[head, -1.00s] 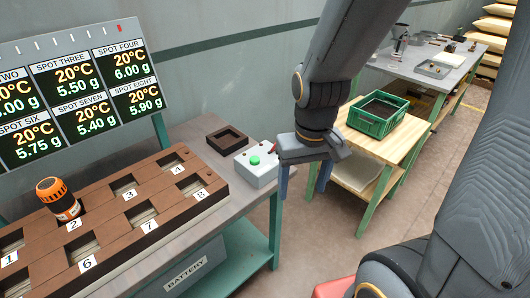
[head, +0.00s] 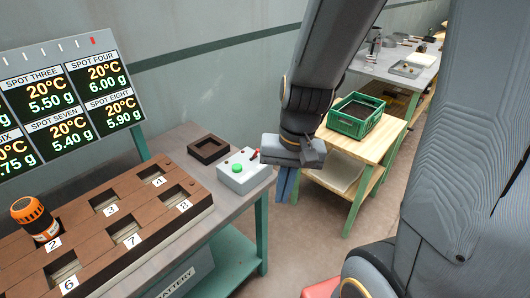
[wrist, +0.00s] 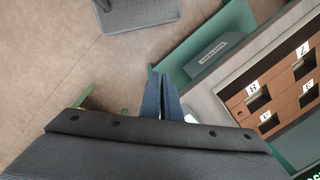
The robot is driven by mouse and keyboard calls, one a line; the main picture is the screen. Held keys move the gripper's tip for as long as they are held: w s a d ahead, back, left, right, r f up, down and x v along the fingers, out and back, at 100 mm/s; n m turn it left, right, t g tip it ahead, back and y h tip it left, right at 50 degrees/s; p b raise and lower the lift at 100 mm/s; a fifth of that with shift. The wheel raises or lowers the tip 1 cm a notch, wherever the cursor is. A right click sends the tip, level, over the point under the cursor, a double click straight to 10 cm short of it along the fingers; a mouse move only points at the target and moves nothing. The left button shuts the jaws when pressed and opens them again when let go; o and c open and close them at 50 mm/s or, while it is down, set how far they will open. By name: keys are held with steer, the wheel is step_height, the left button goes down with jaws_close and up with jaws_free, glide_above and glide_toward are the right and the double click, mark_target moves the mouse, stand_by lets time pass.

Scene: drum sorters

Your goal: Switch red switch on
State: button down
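The red switch (head: 254,155) is a small red lever at the right end of the top of a white control box (head: 242,178). A round green button (head: 238,168) is on the same box. The lever is too small to tell its on or off state. My gripper (head: 286,198) points down just right of the box, beyond the table's edge, with its fingers apart from the switch. In the wrist view its two blue fingers (wrist: 162,78) are together with nothing between them.
A brown numbered tray (head: 150,212) holds an orange-capped drum (head: 35,220) at spot 2. An empty dark square frame (head: 208,149) lies behind the box. A green crate (head: 355,116) stands on a wooden table at right. Open floor (wrist: 60,60) lies below my gripper.

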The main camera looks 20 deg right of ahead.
mark_target(256, 154)
steer(key=w+d+m+t+y+p, duration=0.1)
steer(key=w+d+m+t, duration=0.2)
steer(key=m, duration=0.9)
steer(key=w+d+m+t+y+p, duration=0.2)
steer(key=w+d+m, duration=0.4)
steer(key=w+m, duration=0.4)
steer(key=shift+w+d+r+m+t, duration=0.15)
steer(key=shift+d+r+m+t, duration=0.15)
steer(key=shift+m+t, duration=0.55)
steer(key=shift+w+a, duration=0.1)
steer(key=shift+w+a+f+p, duration=0.55)
steer(key=shift+w+a+f, duration=0.45)
steer(key=shift+w, duration=0.3)
steer(key=shift+w+a+f+p, duration=0.5)
steer(key=shift+w+a+f, duration=0.45)
steer(key=shift+w, duration=0.4)
steer(key=shift+w+a+f+p, duration=0.55)
steer(key=shift+w+a+f, duration=0.3)
steer(key=shift+w+a, duration=0.35)
steer(key=shift+w+r, duration=0.1)
steer(key=shift+w, duration=0.05)
